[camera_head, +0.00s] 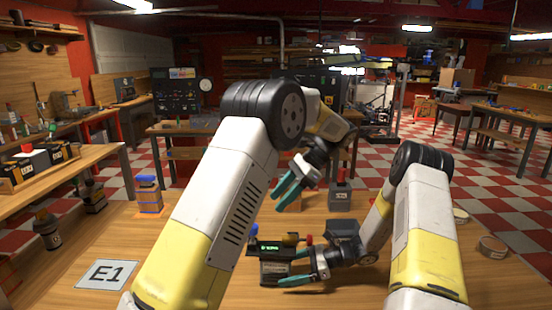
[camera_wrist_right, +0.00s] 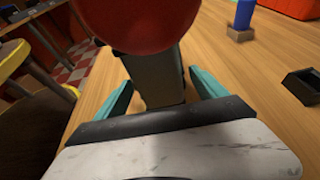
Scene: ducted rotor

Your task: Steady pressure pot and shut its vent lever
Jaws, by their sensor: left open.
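A dark boxy device with a lit green display (camera_head: 278,248) stands on the near table and is likely the pressure pot. A red knob (camera_head: 309,240) shows at its right, and a blue part at its left. My right gripper (camera_head: 300,267) is at its right side, one finger on each side. In the right wrist view, a large red rounded part (camera_wrist_right: 140,15) tops a dark body (camera_wrist_right: 158,80) between the fingers; whether they touch it is unclear. My left gripper (camera_head: 287,186) is open and empty above the table, behind the device. I cannot make out the vent lever.
A grey block with a red top (camera_head: 341,195) stands at the back. A dark open box (camera_head: 343,231) lies beside my right gripper. Round tins (camera_head: 493,247) are at right.

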